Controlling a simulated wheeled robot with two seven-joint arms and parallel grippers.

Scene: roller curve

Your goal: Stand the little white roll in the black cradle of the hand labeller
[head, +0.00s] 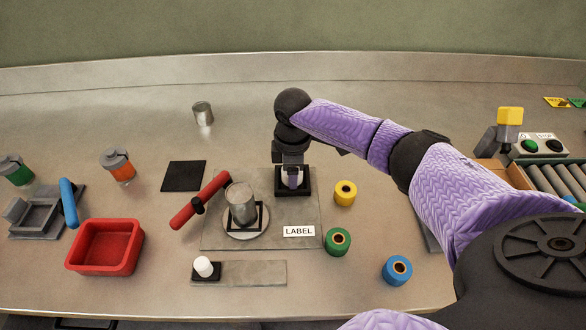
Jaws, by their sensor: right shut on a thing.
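My right gripper (292,166) reaches down at the back of the hand labeller's grey plate (265,226). It is shut on a small white thing (285,181), apparently the white roll, mostly hidden by the fingers. The roll is at the square black cradle (292,192), within its outline; I cannot tell whether it rests on the cradle floor. The labeller has a red handle (208,196) and a LABEL sign (299,231). A metal can (241,203) stands on its round plate. My left gripper is not in view.
Yellow (345,192), green (338,241) and blue (398,270) rolls stand right of the labeller. A white peg-like piece (205,266) stands on a black pad in front. A red tray (105,247) lies left. The back of the table is mostly clear.

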